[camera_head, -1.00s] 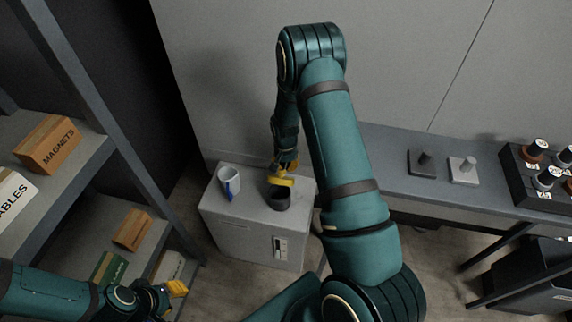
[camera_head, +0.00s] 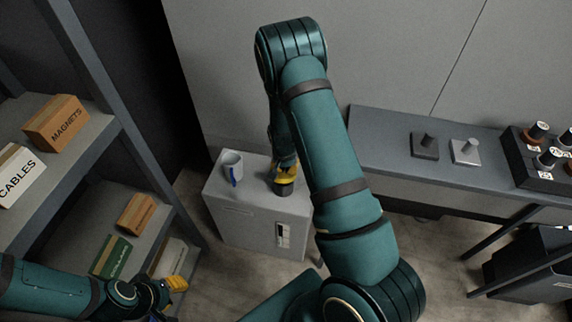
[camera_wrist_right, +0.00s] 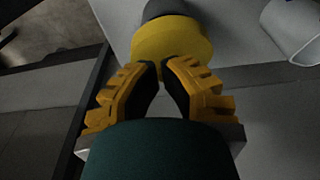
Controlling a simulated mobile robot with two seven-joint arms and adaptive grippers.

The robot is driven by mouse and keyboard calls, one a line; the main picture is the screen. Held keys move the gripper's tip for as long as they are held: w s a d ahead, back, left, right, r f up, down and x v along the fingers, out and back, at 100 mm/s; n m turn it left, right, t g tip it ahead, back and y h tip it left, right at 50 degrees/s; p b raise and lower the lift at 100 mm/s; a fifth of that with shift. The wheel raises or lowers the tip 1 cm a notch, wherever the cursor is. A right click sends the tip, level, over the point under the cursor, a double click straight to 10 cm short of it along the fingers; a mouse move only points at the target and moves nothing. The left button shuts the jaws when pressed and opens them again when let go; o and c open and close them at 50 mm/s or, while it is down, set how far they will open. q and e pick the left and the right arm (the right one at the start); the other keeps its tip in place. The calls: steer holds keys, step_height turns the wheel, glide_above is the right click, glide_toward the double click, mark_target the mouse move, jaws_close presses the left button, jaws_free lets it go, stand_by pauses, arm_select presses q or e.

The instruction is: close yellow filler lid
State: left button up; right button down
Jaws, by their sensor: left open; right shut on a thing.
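The yellow filler lid (camera_wrist_right: 172,42) is a round yellow disc in the right wrist view. It lies against the end of a dark grey cylindrical filler (camera_wrist_right: 165,10); whether it is fully seated I cannot tell. My right gripper (camera_wrist_right: 161,66) has its yellow fingertips drawn together at the lid's near edge, shut on the lid. In the head view this gripper (camera_head: 285,178) is right above the dark filler pot (camera_head: 283,190) on the grey cabinet, and covers most of the lid. My left gripper (camera_head: 177,284) is open and empty at the lower left, away from the cabinet.
A shelf with labelled boxes (camera_head: 55,122) is at the left. A grey bench (camera_head: 385,150) with pegs and a black rack (camera_head: 535,165) runs along the right.

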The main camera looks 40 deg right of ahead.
arm_select(q)
steer(key=shift+f, duration=0.1)
arm_select(e)
steer(key=shift+s+a+f, duration=0.2)
steer(key=shift+f, duration=0.1)
stand_by(0.7)
steer(key=shift+r, duration=0.15)
stand_by(0.3)
